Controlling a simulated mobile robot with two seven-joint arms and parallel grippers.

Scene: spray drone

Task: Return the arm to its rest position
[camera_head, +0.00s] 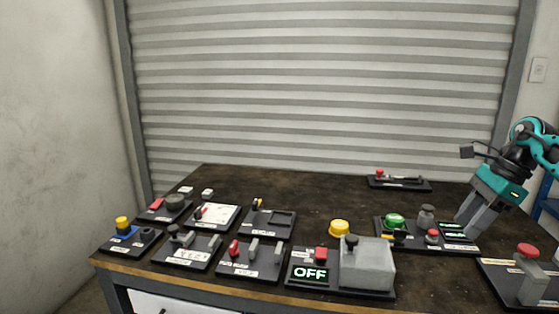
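My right gripper (472,218) comes in from the right with its teal and black arm. Its grey fingers point down and left, over the right end of a black control panel (380,236). The fingers look close together, but I cannot tell whether they are shut or whether they touch the panel. That panel carries a green button (394,221), a red button (432,236), a grey knob (426,215) and lit green displays. My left gripper is not in view.
A dark table (310,190) holds several control panels along its front, including one with an OFF display (310,273) beside a grey box (367,266). A red-knobbed panel (527,285) stands at right. The table's back middle is clear before a shutter (320,80).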

